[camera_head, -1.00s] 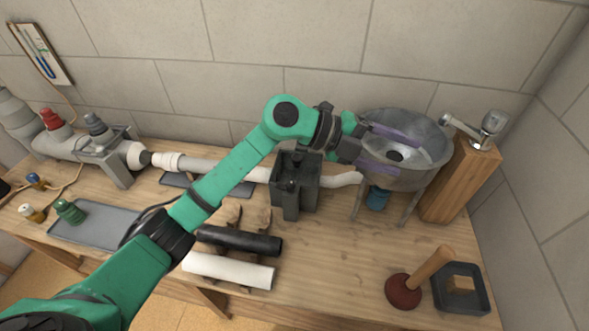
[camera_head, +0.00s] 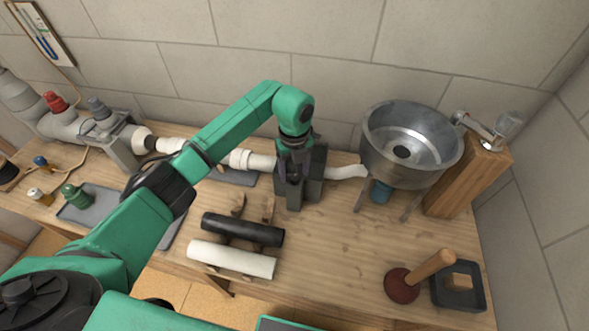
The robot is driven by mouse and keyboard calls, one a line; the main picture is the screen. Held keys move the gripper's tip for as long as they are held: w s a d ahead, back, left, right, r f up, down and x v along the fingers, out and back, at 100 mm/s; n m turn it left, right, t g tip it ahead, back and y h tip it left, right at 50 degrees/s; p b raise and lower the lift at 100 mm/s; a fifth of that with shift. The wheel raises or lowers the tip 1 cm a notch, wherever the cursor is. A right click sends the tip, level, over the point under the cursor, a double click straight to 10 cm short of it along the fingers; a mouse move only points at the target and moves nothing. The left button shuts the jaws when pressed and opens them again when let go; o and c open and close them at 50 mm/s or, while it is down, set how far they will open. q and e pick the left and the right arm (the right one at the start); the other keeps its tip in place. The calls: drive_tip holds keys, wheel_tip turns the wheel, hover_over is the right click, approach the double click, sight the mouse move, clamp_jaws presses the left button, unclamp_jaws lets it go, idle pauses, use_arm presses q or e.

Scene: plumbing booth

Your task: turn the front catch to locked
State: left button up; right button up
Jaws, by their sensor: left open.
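My left gripper (camera_head: 291,182) points down over the dark grey box-shaped holder (camera_head: 317,170) on the bench, its jaws apart. It holds nothing that I can see. The gripper and wrist cover most of the holder's front and top. A dark block (camera_head: 294,204) at the holder's front shows below the fingers. I cannot make out the front catch or its position, nor whether the fingers touch anything. White pipe (camera_head: 262,162) enters the holder from the left, and a white bent pipe (camera_head: 346,172) leaves it towards the basin. My right gripper is not in view.
A metal basin (camera_head: 384,160) on legs stands right of the holder, beside a wooden block (camera_head: 461,185) with a tap. A black pipe (camera_head: 242,230) and white pipe (camera_head: 231,259) lie in front. A plunger (camera_head: 404,285) and dark tray (camera_head: 459,303) sit front right.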

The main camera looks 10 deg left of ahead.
use_arm(q)
drive_tip(key=shift+s+f, duration=0.1)
drive_tip(key=shift+f, duration=0.55)
clamp_jaws()
